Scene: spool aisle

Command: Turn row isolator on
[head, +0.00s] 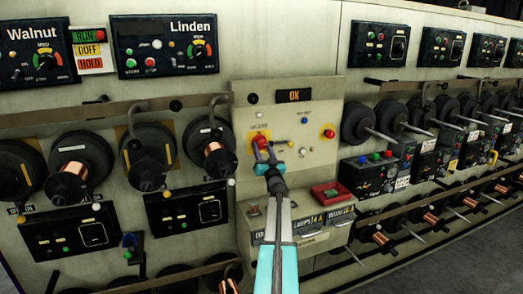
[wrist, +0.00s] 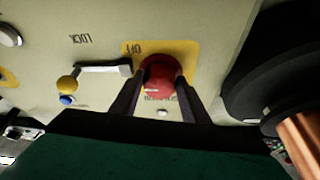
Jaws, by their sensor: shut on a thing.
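The row isolator appears to be the red rotary knob (wrist: 160,75) on a yellow plate (wrist: 187,52) in the wrist view. The plate reads OFF, upside down in that view. My gripper (wrist: 158,92) has one dark finger on each side of the knob and is shut on it. In the head view, my gripper (head: 264,148) reaches the left red knob (head: 259,137) on the beige control panel (head: 310,165). The fingers hide part of the knob, and its pointer position is unclear.
A yellow-ball lever (wrist: 68,83) marked LOCK sits beside the knob in the wrist view. A dark spool (wrist: 265,65) stands close on the right. A second red knob (head: 327,132), a lit display (head: 294,96) and a red box (head: 329,192) are on the panel.

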